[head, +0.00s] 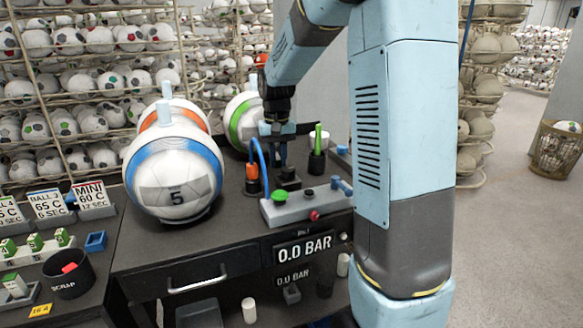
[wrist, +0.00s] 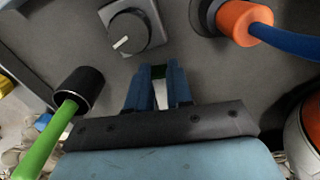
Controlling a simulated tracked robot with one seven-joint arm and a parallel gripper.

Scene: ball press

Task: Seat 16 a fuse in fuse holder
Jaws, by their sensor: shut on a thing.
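In the head view my gripper (head: 283,160) points down behind the grey control box, and the held piece cannot be made out. Several green-and-white fuses (head: 35,241) stand in a pale rack at the left. A yellow 16 A label (head: 41,310) lies near the front left, beside a pale block with a green-topped piece (head: 15,284). I cannot identify the fuse holder for certain.
The control box (head: 305,206) has green and red buttons. A grey rotary knob (wrist: 128,32) is ahead of my fingers. A green-handled black post (wrist: 78,88) stands left; an orange plug with blue hose (wrist: 240,22) is right. Large balls (head: 174,172) and a scrap bin (head: 69,274) occupy the bench.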

